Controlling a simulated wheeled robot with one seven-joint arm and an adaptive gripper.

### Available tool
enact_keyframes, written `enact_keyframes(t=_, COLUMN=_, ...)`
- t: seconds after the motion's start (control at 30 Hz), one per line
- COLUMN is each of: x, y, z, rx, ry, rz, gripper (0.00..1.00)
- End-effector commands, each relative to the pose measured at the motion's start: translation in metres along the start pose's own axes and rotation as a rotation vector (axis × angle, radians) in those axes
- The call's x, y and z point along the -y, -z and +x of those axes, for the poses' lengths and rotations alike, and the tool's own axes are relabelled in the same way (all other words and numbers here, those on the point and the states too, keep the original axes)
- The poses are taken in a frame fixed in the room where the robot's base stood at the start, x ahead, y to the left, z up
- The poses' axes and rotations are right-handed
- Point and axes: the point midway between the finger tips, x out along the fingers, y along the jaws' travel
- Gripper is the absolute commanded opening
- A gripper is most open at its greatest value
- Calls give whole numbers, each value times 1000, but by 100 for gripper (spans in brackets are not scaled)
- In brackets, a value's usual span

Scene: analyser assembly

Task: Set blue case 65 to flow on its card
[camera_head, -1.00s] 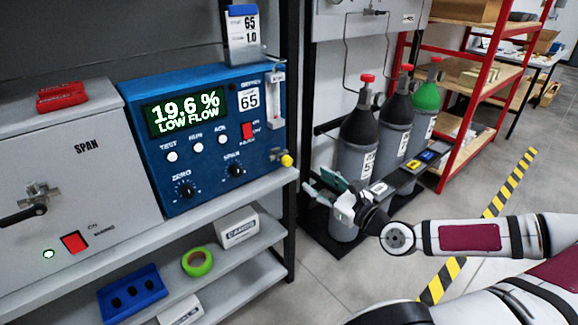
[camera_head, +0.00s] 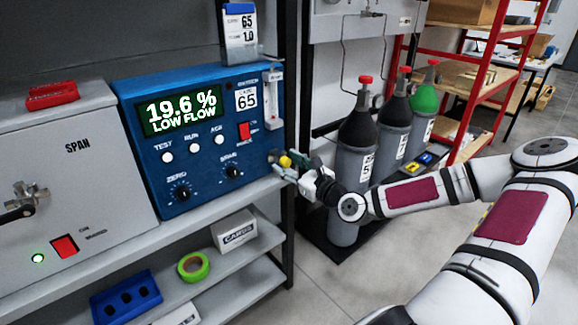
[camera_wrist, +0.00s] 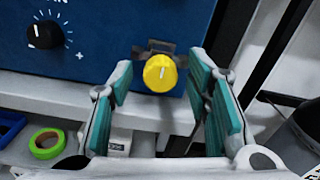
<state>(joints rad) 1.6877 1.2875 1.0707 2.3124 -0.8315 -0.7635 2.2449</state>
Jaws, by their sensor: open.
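The blue case 65 (camera_head: 205,178) stands on the shelf. Its display (camera_head: 182,110) reads "19.6 %" and "LOW FLOW". A card (camera_head: 240,28) reading "65" and "1.0" stands in a holder on top of it. A clear flow tube (camera_head: 273,98) is at its right front edge; its float is too small to read. The yellow knob (camera_head: 285,161) sticks out at the lower right front, and it also shows in the wrist view (camera_wrist: 160,73). My gripper (camera_wrist: 163,80) is open, its teal-padded fingers on either side of the knob, with gaps visible. In the head view my gripper (camera_head: 284,163) is at the knob.
A grey SPAN box (camera_head: 75,190) stands left of the case. Gas cylinders (camera_head: 355,150) stand right of the shelf, behind my arm. The lower shelf holds a blue tray (camera_head: 126,297), green tape (camera_head: 193,266) and a white box (camera_head: 234,231). A dark shelf post (camera_head: 290,235) is close below my gripper.

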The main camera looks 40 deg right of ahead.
Motion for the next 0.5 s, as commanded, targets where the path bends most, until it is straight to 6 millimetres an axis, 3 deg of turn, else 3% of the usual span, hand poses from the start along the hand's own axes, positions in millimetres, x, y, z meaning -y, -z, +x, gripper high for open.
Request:
enact_keyframes(t=0.13, x=0, y=0, z=0, rx=0, ry=0, rz=0, gripper=42)
enact_keyframes(t=0.3, x=0, y=0, z=0, rx=0, ry=0, rz=0, gripper=4)
enact_keyframes(t=0.33, x=0, y=0, z=0, rx=0, ry=0, rz=0, gripper=0)
enact_keyframes(t=0.5, x=0, y=0, z=0, rx=0, ry=0, rz=-2, gripper=0)
